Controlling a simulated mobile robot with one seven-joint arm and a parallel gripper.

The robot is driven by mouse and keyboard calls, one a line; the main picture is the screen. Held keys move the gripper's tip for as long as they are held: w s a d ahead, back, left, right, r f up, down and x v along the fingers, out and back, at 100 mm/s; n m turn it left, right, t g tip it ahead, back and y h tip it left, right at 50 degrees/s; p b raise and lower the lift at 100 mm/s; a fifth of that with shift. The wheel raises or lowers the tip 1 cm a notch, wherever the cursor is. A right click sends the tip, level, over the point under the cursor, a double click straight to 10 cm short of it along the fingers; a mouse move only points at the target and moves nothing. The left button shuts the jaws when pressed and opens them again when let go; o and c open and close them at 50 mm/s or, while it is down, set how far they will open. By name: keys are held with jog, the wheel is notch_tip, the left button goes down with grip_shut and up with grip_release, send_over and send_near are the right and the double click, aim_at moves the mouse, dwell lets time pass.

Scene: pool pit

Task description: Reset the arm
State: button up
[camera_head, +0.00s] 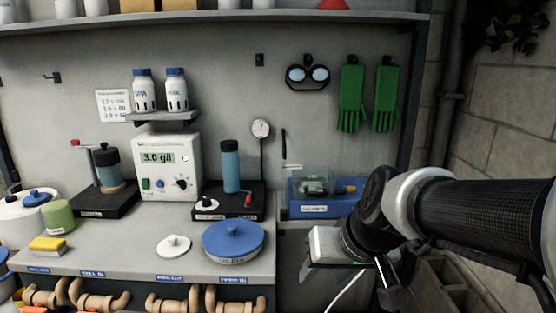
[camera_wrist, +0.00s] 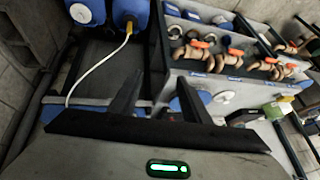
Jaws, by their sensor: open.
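My arm (camera_head: 465,215) reaches in from the right edge in the head view, in front of the bench's right end. Its wrist is bent, with a pale block (camera_head: 330,245) at its left end. My gripper (camera_wrist: 158,92) shows in the wrist view with its two dark fingers apart and nothing between them. The fingers are hard to make out in the head view. The gripper hangs over the floor area beside the bench, touching nothing that I can see.
Green gloves (camera_head: 352,98) hang behind. Blue containers (camera_wrist: 130,12) with a pale hose (camera_wrist: 97,66) stand below. Pipes with orange handles (camera_wrist: 236,52) line the bench front.

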jog(key=s+d+r+m+h, duration=0.15)
jog(key=s+d, duration=0.35)
jog(key=s, duration=0.6)
notch_tip(320, 180, up, 20)
jog(key=p, duration=1.9)
jog(key=shift+d+r+h+p, duration=0.15)
jog(key=shift+d+h+p, duration=0.1)
jog(key=shift+h+p, duration=0.15)
jog(key=shift+s+n, duration=0.1)
jog(key=shift+n, duration=0.15)
